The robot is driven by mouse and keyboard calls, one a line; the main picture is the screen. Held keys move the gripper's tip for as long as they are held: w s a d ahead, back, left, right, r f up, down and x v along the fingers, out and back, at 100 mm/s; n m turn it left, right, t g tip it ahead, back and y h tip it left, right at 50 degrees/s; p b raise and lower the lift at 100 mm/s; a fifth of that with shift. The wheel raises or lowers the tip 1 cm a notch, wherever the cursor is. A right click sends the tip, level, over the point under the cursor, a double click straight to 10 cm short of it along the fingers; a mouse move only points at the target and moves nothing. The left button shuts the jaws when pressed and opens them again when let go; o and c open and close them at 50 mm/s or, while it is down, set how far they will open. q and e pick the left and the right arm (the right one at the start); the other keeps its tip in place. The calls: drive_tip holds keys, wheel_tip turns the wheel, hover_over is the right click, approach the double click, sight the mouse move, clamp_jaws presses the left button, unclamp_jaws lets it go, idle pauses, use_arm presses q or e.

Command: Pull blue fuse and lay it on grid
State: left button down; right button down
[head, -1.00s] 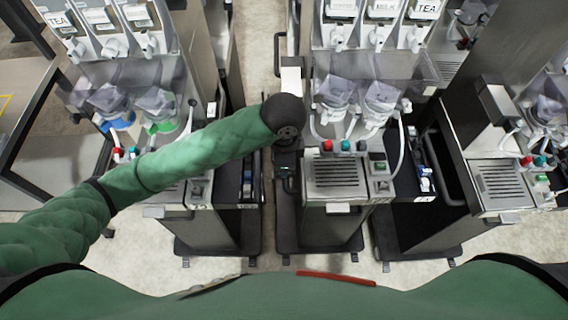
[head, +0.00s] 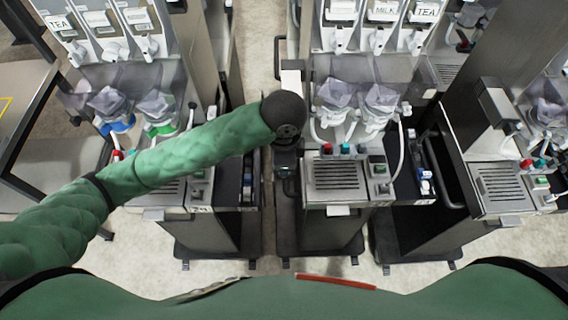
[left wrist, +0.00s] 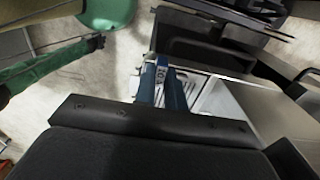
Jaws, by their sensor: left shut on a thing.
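My left gripper (head: 287,180) points down just left of the middle dispenser's slotted metal grid (head: 336,175). In the left wrist view the blue fuse (left wrist: 174,92), with a white label, sticks out beyond the dark gripper body (left wrist: 150,118), and the jaws are shut on it. Part of the fuse is hidden behind the gripper body. In the head view the arm and gripper hide the fuse. The grid is bare. I cannot tell whether the fuse is fully clear of its holder. My right gripper is not in view.
Coloured buttons (head: 345,149) line the grid's back edge, and a green switch (head: 380,169) is at its right. Clear hoppers (head: 381,98) and nozzles hang above. An open drawer (head: 424,175) holds blue and white items at the right. Another dispenser stands close left.

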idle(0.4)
use_arm(q)
drive_tip(key=shift+r, duration=1.5)
